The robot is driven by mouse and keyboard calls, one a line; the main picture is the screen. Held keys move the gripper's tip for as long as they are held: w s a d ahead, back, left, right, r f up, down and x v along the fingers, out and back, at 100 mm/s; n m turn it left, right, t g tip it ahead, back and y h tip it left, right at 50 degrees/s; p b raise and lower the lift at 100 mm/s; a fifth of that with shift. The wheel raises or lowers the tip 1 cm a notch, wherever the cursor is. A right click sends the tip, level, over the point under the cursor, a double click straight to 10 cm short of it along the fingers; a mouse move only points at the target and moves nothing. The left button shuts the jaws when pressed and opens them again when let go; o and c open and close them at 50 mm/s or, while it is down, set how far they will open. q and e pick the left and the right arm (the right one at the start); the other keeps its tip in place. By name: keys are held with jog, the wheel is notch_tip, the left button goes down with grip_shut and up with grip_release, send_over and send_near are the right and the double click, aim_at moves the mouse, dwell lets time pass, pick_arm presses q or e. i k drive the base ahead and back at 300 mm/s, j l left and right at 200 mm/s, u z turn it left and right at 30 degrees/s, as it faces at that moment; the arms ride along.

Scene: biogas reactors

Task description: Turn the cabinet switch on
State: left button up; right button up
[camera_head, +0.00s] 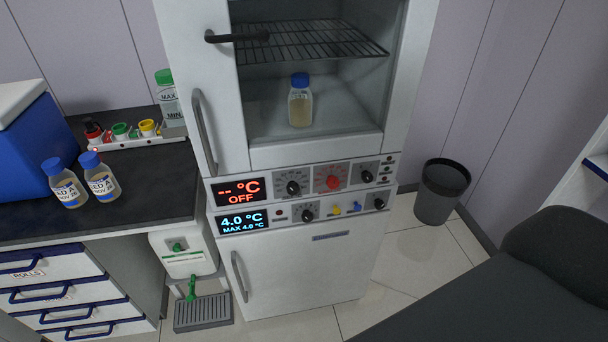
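A white cabinet (280,155) stands in the middle of the head view. Its upper display (240,191) reads "-- °C OFF" in red. Its lower display (242,221) reads "4.0 °C MAX 4.0 °C" in blue. Right of the upper display are a black knob (293,188), a red knob (333,182) and another black knob (367,176). The lower row has a black knob (308,215), a yellow control (336,210), a blue control (357,207) and another black knob (379,203). I cannot tell which one is the switch. Neither gripper is in view.
A blue-capped bottle (300,103) stands inside the cabinet below a wire rack (310,42). On the left, a dark counter (155,185) holds two bottles and a blue box (30,145). A bin (441,192) stands right of the cabinet. A large dark shape (510,285) fills the lower right.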

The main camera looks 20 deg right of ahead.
aim_at(367, 177)
jog(key=z, duration=1.3)
